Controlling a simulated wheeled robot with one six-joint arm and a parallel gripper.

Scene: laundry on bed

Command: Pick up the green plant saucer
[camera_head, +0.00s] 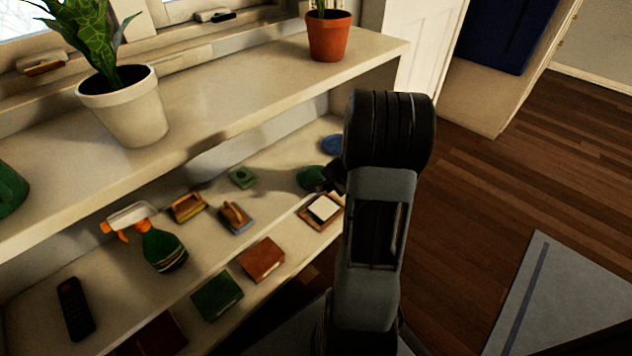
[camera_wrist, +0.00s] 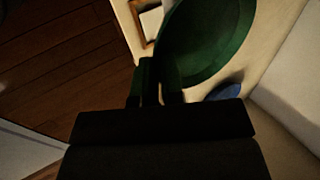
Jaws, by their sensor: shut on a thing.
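The green plant saucer (camera_head: 311,178) is a round, shallow dish at the far right part of the lower shelf in the head view. In the wrist view the saucer (camera_wrist: 208,40) fills the top middle, with its rim between my fingers. My gripper (camera_wrist: 158,72) is shut on the near edge of the saucer. In the head view my gripper (camera_head: 332,179) is a dark shape at the saucer's right side, partly hidden by my arm. I cannot tell whether the saucer touches the shelf.
Open wooden floor (camera_head: 520,165) lies to the right.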

